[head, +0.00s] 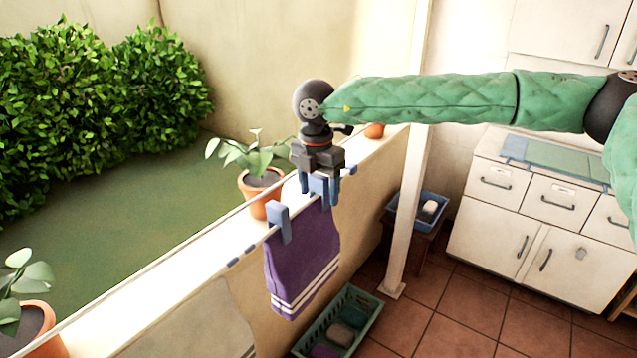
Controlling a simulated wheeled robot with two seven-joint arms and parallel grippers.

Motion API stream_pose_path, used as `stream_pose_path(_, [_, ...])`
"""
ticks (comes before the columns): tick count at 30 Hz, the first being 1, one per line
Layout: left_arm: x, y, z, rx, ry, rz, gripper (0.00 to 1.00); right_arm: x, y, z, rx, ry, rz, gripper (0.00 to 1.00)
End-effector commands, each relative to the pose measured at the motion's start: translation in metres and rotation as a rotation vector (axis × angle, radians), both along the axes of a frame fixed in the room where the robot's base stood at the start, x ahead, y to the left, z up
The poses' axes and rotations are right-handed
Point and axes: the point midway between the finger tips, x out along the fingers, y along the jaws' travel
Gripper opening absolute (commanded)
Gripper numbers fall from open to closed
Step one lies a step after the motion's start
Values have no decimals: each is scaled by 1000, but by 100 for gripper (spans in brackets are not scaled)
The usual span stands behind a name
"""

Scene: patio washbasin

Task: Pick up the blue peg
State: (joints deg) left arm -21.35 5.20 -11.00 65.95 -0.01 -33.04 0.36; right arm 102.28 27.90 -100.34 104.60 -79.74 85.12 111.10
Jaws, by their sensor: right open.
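My right gripper (319,190) points down above the low wall, its two fingers apart. A blue peg (318,184) shows between or just behind the fingers, at the top edge of a purple towel; I cannot tell whether the fingers touch it. A second blue peg (278,223) stands clear to the left on the same towel edge. The purple towel (302,265) with white stripes hangs down the wall's near side. A small blue piece (350,169) shows right of the gripper, partly hidden. My left gripper is not in view.
Small blue pieces (234,262) lie along the pale wall top (175,285). A potted plant (262,187) stands on the wall close behind the gripper. A green crate (340,326) sits below the towel. A white post (412,190) and a blue basin (418,212) are to the right.

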Motion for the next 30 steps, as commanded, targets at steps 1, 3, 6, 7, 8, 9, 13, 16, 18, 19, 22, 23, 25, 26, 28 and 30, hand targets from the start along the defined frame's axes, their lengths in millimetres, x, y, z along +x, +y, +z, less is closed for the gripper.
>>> stream_pose_path(1, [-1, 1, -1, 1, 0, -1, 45, 0, 0, -1, 0, 0, 0, 64])
stream_pose_path(3, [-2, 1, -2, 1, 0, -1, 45, 0, 0, -2, 1, -1, 0, 64])
stream_pose_path(6, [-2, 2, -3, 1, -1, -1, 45, 0, 0, -3, 1, -1, 0, 64])
stream_pose_path(7, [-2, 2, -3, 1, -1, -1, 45, 0, 0, -3, 1, -1, 0, 64])
stream_pose_path(8, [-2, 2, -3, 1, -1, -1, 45, 0, 0, -3, 1, -1, 0, 64])
stream_pose_path(9, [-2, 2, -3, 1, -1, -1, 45, 0, 0, -3, 1, -1, 0, 64])
stream_pose_path(13, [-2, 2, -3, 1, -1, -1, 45, 0, 0, -3, 1, -1, 0, 40])
stream_pose_path(16, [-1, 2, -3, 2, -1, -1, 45, 0, 0, -3, 1, -1, 0, 20])
stream_pose_path(18, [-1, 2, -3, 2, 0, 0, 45, 0, 0, -2, 1, -1, 0, 17])
stream_pose_path(19, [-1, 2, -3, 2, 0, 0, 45, 0, 0, -2, 1, -1, 0, 17])
stream_pose_path(22, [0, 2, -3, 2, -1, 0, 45, 0, 0, -2, 1, -1, 0, 16])
stream_pose_path(23, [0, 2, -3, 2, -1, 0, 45, 0, 0, -2, 1, -1, 0, 16])
stream_pose_path(25, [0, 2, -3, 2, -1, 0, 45, 0, 0, -1, 1, -1, 0, 16])
stream_pose_path(26, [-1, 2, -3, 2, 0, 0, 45, 0, 0, 0, 1, -1, 0, 16])
stream_pose_path(28, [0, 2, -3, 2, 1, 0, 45, 0, 0, 6, 1, -2, 0, 16])
stream_pose_path(30, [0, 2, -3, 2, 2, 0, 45, 1, 1, 15, 2, -4, 0, 16])
